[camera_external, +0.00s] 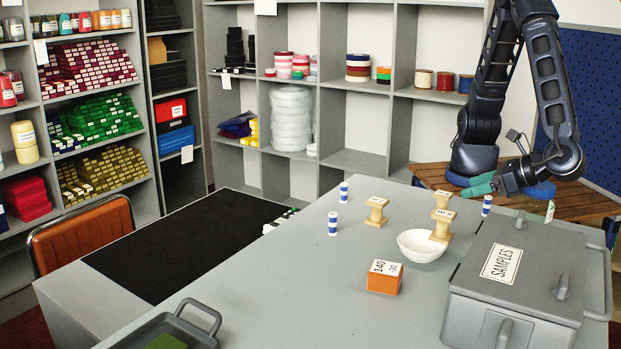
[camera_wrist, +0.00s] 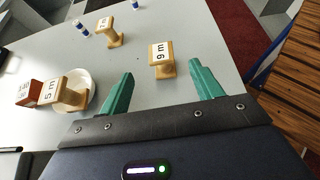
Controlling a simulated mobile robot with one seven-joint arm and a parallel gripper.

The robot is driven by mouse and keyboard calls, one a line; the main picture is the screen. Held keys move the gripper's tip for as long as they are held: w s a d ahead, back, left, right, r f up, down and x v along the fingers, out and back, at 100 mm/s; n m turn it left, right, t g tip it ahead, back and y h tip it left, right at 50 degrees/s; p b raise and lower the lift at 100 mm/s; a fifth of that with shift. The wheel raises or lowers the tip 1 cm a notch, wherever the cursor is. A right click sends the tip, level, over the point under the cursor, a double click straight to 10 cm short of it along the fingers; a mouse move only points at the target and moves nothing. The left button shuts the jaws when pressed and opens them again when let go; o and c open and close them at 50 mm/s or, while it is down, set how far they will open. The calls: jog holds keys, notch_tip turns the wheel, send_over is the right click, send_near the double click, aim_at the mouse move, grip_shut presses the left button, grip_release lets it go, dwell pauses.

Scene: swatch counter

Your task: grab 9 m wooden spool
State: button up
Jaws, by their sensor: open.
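A wooden spool (camera_wrist: 161,62) with a white label, which looks like 9 m, stands on the counter ahead of my gripper in the wrist view. It appears to be the upper right spool (camera_external: 443,199) in the external view. My gripper (camera_wrist: 161,70) is open, its two green fingers apart, with the spool in line with the gap between them. In the external view my gripper (camera_external: 479,186) is to the right of the spool. A second spool (camera_wrist: 66,94), labelled 5 m, is by the white bowl (camera_wrist: 88,79). A third spool (camera_wrist: 113,38) stands farther off.
An orange labelled block (camera_external: 384,278) sits in front of the bowl. Blue-and-white striped cylinders (camera_external: 333,224) stand around the spools. A grey SAMPLES box (camera_external: 520,275) fills the right front of the counter. The counter left of the spools is mostly clear.

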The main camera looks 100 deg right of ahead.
aim_at(445, 194)
jog(key=shift+x, duration=3.3)
jog(key=c, duration=1.1)
